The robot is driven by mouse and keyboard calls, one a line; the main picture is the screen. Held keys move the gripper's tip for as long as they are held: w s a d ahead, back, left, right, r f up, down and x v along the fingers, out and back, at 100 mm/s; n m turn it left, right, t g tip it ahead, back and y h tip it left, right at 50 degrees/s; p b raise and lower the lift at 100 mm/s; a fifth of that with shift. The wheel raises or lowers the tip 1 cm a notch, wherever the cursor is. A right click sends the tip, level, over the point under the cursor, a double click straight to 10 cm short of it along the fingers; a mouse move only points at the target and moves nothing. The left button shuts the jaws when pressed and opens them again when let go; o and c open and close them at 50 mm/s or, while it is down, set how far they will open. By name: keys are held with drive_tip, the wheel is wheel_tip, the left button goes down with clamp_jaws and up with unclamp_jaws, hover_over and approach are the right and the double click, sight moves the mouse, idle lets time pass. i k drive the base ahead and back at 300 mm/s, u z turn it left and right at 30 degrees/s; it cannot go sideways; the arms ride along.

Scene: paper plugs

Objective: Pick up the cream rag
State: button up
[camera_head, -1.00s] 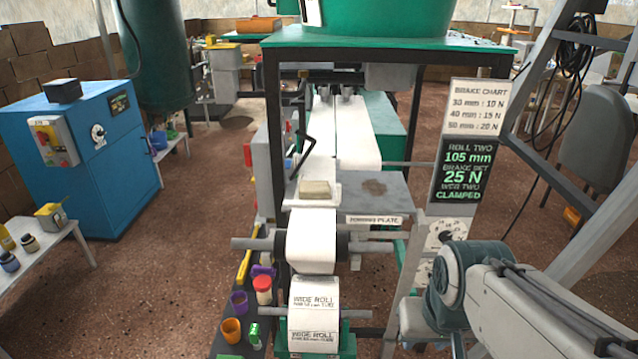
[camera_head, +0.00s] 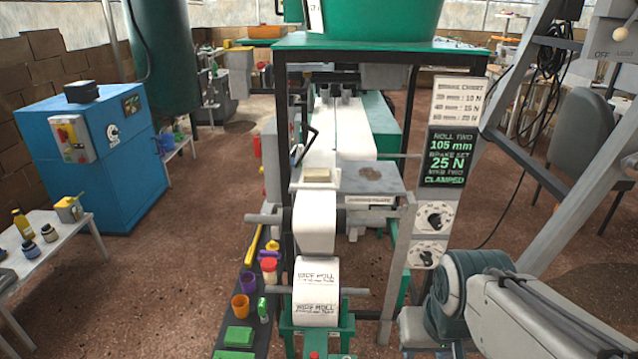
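A small folded cream pad, which looks like the cream rag (camera_head: 318,175), lies flat on the pale plate at the near end of the paper machine. It sits on the white paper web, left of a grey plate (camera_head: 370,177). Nothing touches it from above. My arm shows at the lower right, well to the right of the rag and nearer to me. My gripper is outside the picture, so its fingers cannot be seen.
A green-topped frame (camera_head: 380,43) stands over the machine. A wide paper roll (camera_head: 317,290) hangs in front, with purple and orange cups (camera_head: 240,306) at its left. A sign post (camera_head: 447,150) and sloping grey frame stand right. Open floor (camera_head: 190,270) lies left.

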sight(310, 174)
drive_tip(key=u, duration=0.4)
drive_tip(key=i, duration=1.3)
drive_tip(key=z, duration=0.4)
